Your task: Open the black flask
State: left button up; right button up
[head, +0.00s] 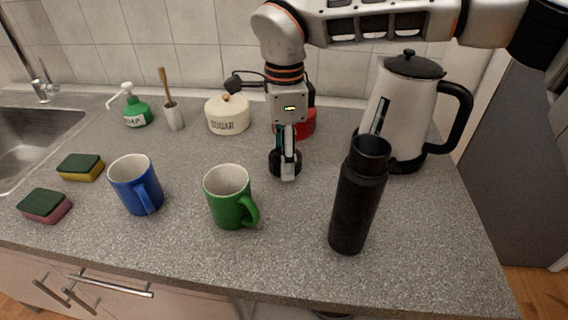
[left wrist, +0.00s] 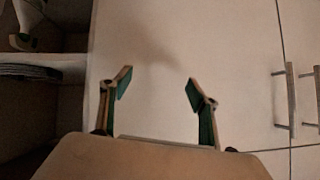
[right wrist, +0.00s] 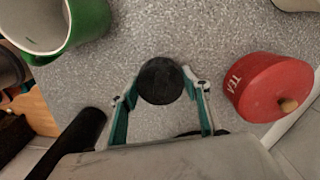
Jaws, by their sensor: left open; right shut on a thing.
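The black flask (head: 358,205) stands upright on the counter at the right, with its mouth uncovered. Its dark body also shows at the lower left of the right wrist view (right wrist: 76,142). My right gripper (head: 285,168) is shut on a round black cap (right wrist: 160,81), between the green mug and the red tea tin, apart from the flask. The cap is low, close to the counter; I cannot tell if it touches. My left gripper (left wrist: 160,88) is open and empty in front of a pale cabinet door, and is not in the head view.
A green mug (head: 228,196) and a blue mug (head: 134,184) stand left of the flask. A kettle (head: 402,110) is behind it. The red tea tin (right wrist: 268,88) and the sugar pot (head: 228,115) are near the wall. Two sponges lie by the sink.

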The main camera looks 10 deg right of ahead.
jog(key=shift+f, duration=1.2)
jog(key=shift+f, duration=0.1)
jog(key=o, duration=1.2)
jog(key=shift+o, duration=0.2)
